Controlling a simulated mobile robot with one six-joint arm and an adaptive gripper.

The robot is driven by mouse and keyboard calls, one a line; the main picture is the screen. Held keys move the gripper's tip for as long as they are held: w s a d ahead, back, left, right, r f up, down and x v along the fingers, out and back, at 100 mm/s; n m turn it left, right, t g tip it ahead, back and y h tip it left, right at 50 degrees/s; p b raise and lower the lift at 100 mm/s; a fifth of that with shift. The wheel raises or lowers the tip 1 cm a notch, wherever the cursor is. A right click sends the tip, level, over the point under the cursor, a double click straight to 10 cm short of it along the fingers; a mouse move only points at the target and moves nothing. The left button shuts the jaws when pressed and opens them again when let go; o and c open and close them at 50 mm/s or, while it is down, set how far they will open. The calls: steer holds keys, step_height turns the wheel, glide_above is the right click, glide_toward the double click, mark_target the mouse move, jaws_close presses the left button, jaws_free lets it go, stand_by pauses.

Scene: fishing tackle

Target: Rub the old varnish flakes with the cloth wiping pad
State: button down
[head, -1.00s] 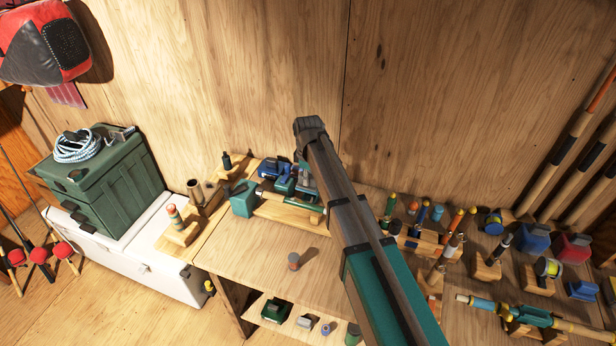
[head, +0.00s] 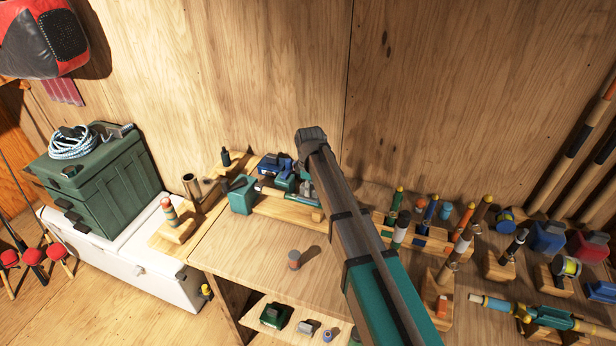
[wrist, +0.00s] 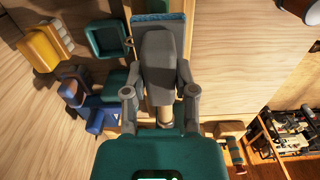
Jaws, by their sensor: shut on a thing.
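My gripper (wrist: 160,62) shows in the wrist view, shut on the cloth wiping pad. The pad's blue, textured edge (wrist: 158,17) shows beyond the grey fingers at the top; the rest of it is hidden. In the head view my arm crosses the middle of the picture and my gripper cannot be made out. I cannot pick out the old varnish flakes in either view.
The wooden bench (head: 255,250) has a clear patch around a small cylinder (head: 294,260). A teal and blue clamp-like tool (head: 285,178) stands at its back. Racked floats (head: 420,222) and reels stand right. A green box (head: 100,175) sits on a white chest (head: 130,262).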

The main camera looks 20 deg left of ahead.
steer(key=shift+w+a+p, duration=0.2)
steer(key=shift+a+p, duration=0.15)
steer(key=shift+a, duration=0.1)
steer(key=shift+w+a, duration=0.1)
steer(key=shift+a, duration=2.35)
steer(key=shift+s+d, duration=0.15)
steer(key=shift+d, duration=1.4)
steer(key=shift+s+d, duration=0.15)
steer(key=shift+d, duration=1.35)
step_height(320, 180, up, 8)
steer(key=p, duration=0.7)
steer(key=shift+a+f, duration=0.1)
steer(key=shift+f, duration=0.15)
steer(key=shift+f, duration=0.25)
steer(key=shift+f+b, duration=2.8)
steer(key=shift+b, duration=0.05)
steer(key=shift+f+b, duration=0.95)
steer(key=shift+f, duration=0.05)
steer(key=shift+a+r, duration=0.1)
